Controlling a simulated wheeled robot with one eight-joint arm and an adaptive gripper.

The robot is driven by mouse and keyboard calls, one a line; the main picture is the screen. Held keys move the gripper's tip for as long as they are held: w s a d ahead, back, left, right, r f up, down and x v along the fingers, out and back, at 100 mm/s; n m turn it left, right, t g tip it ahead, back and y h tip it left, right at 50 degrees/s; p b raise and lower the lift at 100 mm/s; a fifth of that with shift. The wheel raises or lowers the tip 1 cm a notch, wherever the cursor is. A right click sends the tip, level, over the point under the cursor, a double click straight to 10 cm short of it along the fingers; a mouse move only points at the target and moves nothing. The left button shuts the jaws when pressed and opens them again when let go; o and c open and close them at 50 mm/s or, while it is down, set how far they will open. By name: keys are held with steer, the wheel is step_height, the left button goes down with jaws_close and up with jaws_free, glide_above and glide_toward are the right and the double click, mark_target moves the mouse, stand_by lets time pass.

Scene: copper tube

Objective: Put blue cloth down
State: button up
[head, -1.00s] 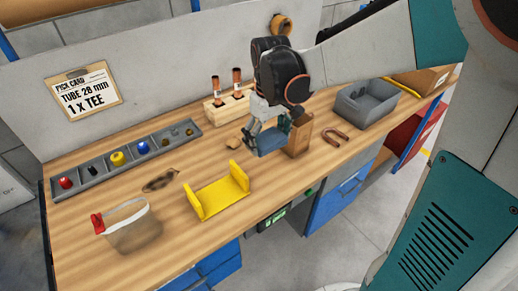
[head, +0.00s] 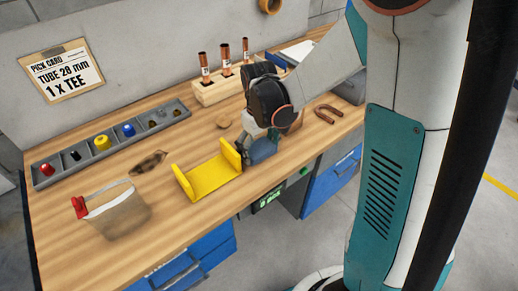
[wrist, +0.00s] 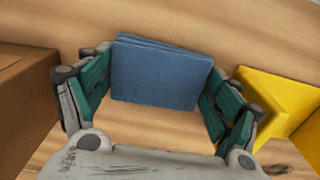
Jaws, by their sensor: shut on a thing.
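The blue cloth (head: 264,151) is a folded, flat pad. My gripper (head: 258,142) is shut on it, close to the right end of the yellow cradle. In the wrist view the cloth (wrist: 160,75) sits between the two green-padded fingers, with the wooden bench top behind it. The head view does not clearly show whether the cloth touches the bench.
The yellow cradle (head: 208,177) stands just left of my gripper; a brown box (wrist: 24,100) is on its other side. A grey parts tray (head: 115,143), a beige bag (head: 120,212) and a wooden tube rack (head: 223,88) stand on the bench (head: 75,250).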

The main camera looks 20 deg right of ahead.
mark_target(259, 148)
steer(key=shift+r, duration=0.1)
steer(key=o, duration=1.1)
steer(key=shift+f, duration=0.2)
step_height(259, 148, up, 12)
steer(key=p, duration=0.4)
steer(key=shift+s+r+m+t, duration=0.6)
steer(key=shift+s+r+t, duration=0.8)
steer(key=shift+s, duration=1.1)
steer(key=shift+s+r+m+t, duration=0.6)
steer(key=shift+s+r+t, duration=0.4)
steer(key=shift+s+r, duration=1.1)
steer(key=shift+s+r+m+t, duration=0.6)
steer(key=shift+s+r+t, duration=0.6)
steer(key=shift+s, duration=1.7)
steer(key=shift+f, duration=0.1)
